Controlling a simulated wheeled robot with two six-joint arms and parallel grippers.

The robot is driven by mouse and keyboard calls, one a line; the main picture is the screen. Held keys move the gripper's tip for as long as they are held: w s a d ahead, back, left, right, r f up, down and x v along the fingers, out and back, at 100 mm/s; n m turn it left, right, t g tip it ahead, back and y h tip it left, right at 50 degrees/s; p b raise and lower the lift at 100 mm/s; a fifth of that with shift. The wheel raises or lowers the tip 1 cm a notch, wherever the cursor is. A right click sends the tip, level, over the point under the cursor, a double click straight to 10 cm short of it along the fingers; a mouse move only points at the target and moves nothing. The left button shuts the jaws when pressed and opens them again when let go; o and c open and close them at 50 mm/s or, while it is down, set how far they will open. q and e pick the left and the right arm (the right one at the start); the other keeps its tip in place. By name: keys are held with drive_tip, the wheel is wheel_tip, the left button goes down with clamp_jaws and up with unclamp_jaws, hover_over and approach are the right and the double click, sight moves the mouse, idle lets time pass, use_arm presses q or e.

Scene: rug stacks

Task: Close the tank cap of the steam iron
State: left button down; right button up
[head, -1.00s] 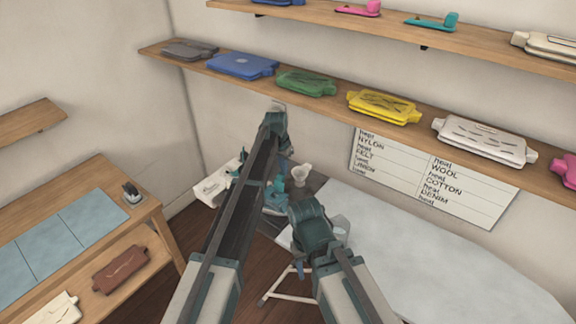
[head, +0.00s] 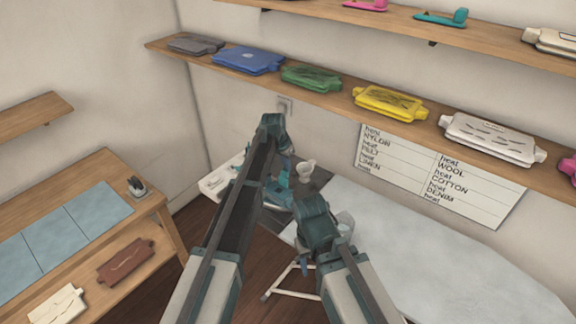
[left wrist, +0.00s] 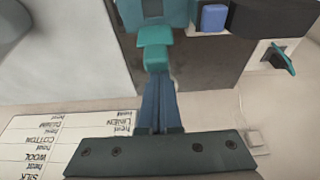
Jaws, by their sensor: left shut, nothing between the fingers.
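The teal steam iron (head: 279,193) stands on the dark board end beyond my arms, partly covered by my left arm. In the left wrist view the teal body of the iron (left wrist: 150,12) is at the top edge, with a smaller teal piece (left wrist: 155,50) in front of it. That piece may be the tank cap; its exact position is unclear. My left gripper (left wrist: 157,78) is shut and empty, its fingertips close to or touching that piece. In the head view my left gripper (head: 286,167) points down at the iron.
A white cup (head: 305,169) stands behind the iron, and a white box (head: 218,180) is to the left. The pale ironing board (head: 430,255) stretches right. A wooden table (head: 160,200) is at left; loaded wall shelves (head: 350,103) hang above.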

sight(283, 176)
use_arm(q)
drive_tip(key=shift+s+a+t+h+b, duration=0.4)
drive_tip(key=shift+s+t, duration=0.1)
drive_tip(key=shift+s, duration=0.2)
drive_tip(key=s+t+h+b, duration=0.1)
drive_tip(key=b, duration=0.1)
drive_tip(key=s+a+t+h+b, duration=0.1)
drive_tip(key=b, duration=0.1)
drive_tip(key=s+a+f+t+h+b, duration=0.1)
drive_tip(key=t+b, duration=0.1)
drive_tip(key=b, duration=0.1)
drive_tip(key=shift+s+a, duration=0.25)
drive_tip(key=s+a+f+t+h+b, duration=0.3)
drive_tip(key=s+t+b, duration=0.1)
drive_tip(key=b, duration=0.9)
drive_tip(key=shift+a+f+t+h+b, duration=0.15)
drive_tip(key=shift+f+t+h+b, duration=0.2)
drive_tip(key=shift+t, duration=0.25)
drive_tip(key=shift+s+r, duration=0.1)
drive_tip(key=f+v, duration=0.1)
drive_tip(key=v, duration=0.8)
drive_tip(key=shift+s+p, duration=0.25)
drive_tip(key=shift+p, duration=0.05)
